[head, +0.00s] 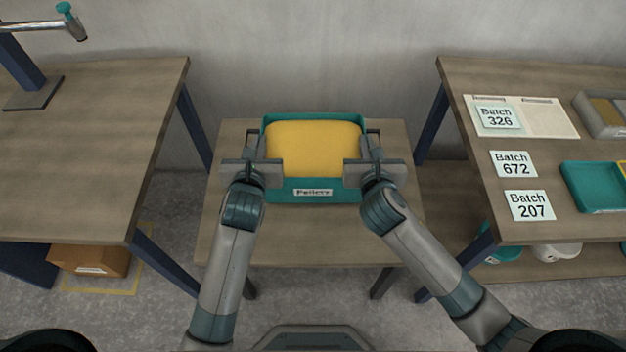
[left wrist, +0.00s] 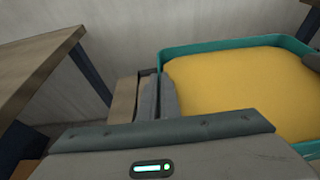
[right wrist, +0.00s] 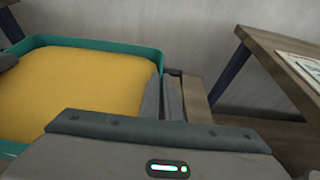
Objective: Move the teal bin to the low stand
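The teal bin (head: 340,192) is filled with yellow material and has a "Pellets" label on its front. It is level over the middle of the low wooden stand (head: 310,235); I cannot tell whether it rests on the top or hangs just above it. My left gripper (head: 260,158) is at the bin's left side wall, with its fingers closed around the wall in the left wrist view (left wrist: 159,98). My right gripper (head: 368,158) is likewise closed on the right side wall, seen in the right wrist view (right wrist: 162,98). The bin's underside is hidden.
A workbench (head: 90,130) stands to the left, with a cardboard box (head: 92,260) on the floor below. A right bench (head: 540,220) holds batch cards (head: 514,163), a teal tray (head: 595,188) and a grey tray (head: 602,112). The stand's front is clear.

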